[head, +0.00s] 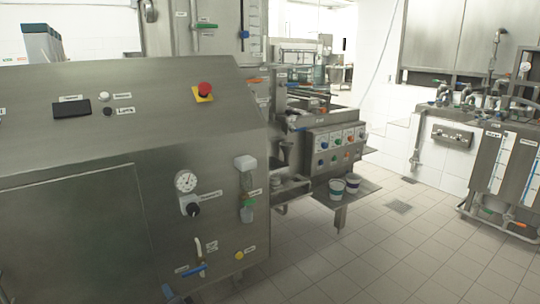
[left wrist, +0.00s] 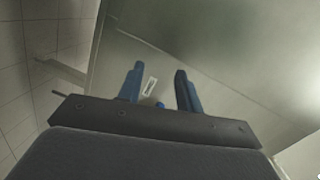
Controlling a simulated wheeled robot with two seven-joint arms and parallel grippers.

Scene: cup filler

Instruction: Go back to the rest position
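My left gripper (left wrist: 156,70) shows in the left wrist view with its two blue fingers apart and nothing held between them. Beyond the fingers are a small white label (left wrist: 150,87) and a blue knob (left wrist: 160,105) on a grey metal surface. In the head view only a small blue-grey part of my left gripper (head: 171,293) shows at the bottom edge, below the blue-handled valve (head: 190,270) on the machine front. My right gripper is in neither view.
A large steel machine (head: 120,140) with a red emergency button (head: 204,89) and a gauge (head: 186,181) fills the left. Two cups (head: 337,189) (head: 353,186) stand on a low shelf. A piped unit (head: 510,170) stands at right. Tiled floor (head: 350,255) between is clear.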

